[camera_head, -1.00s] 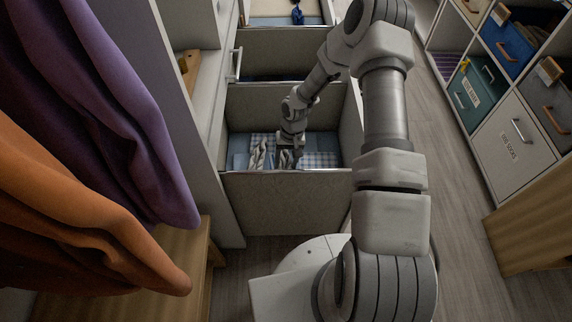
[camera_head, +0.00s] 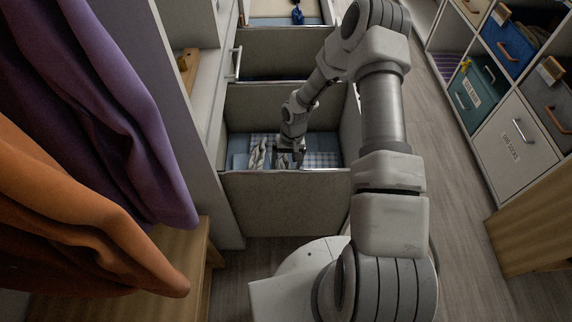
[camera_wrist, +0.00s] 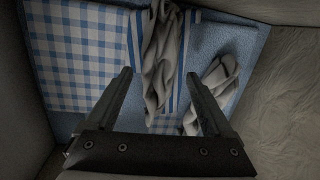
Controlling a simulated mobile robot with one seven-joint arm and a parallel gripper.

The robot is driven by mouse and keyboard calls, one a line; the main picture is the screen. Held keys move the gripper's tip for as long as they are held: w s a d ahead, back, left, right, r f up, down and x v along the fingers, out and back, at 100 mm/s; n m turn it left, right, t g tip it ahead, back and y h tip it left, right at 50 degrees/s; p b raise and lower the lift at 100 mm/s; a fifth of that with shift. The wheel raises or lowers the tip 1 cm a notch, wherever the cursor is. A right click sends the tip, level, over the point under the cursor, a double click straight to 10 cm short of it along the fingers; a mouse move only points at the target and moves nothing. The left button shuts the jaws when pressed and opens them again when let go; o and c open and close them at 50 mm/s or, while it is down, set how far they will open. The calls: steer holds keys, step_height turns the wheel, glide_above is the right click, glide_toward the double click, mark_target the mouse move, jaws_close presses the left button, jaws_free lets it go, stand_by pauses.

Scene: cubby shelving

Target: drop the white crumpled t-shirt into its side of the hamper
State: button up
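My gripper (camera_wrist: 160,73) is open over the inside of a grey fabric hamper bin (camera_head: 288,203). A white crumpled cloth, apparently the t-shirt (camera_wrist: 162,52), lies below and between the spread fingers, with no finger closed on it. A second whitish crumpled cloth (camera_wrist: 218,88) lies to its right in the wrist view, partly behind the right finger. Both lie on blue and blue-checked cloth (camera_wrist: 82,52). In the head view my gripper (camera_head: 289,158) is low inside the bin, beside a whitish cloth (camera_head: 258,153). I cannot tell how far above the cloth the fingertips are.
The bin walls stand close around my gripper. Another grey bin front (camera_head: 285,52) is behind. Purple (camera_head: 105,110) and orange (camera_head: 75,225) garments hang at left over a wooden bench (camera_head: 175,262). Cubby shelving with a labelled white drawer (camera_head: 514,148) stands right; the floor (camera_head: 455,215) between is clear.

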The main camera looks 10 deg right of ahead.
steer(key=shift+r+p, duration=0.45)
steer(key=shift+r, duration=0.15)
steer(key=s+d+r+n+t+h+p, duration=0.1)
steer(key=s+d+r+p, duration=0.1)
steer(key=r, duration=1.6)
steer(key=s+d+r+t+h+p, duration=0.1)
steer(key=d+r+h+p, duration=0.15)
steer(key=r, duration=1.55)
steer(key=s+a+r+t+y, duration=0.1)
steer(key=s+r+t, duration=0.1)
steer(key=s+r, duration=0.5)
steer(key=s+a+r+t+y, duration=0.1)
steer(key=s+r+t, duration=0.1)
steer(key=s+r, duration=0.6)
steer(key=s, duration=0.4)
steer(key=shift+s+a+r+n, duration=0.15)
steer(key=shift+s+a+n, duration=0.05)
steer(key=shift+a+n, duration=0.15)
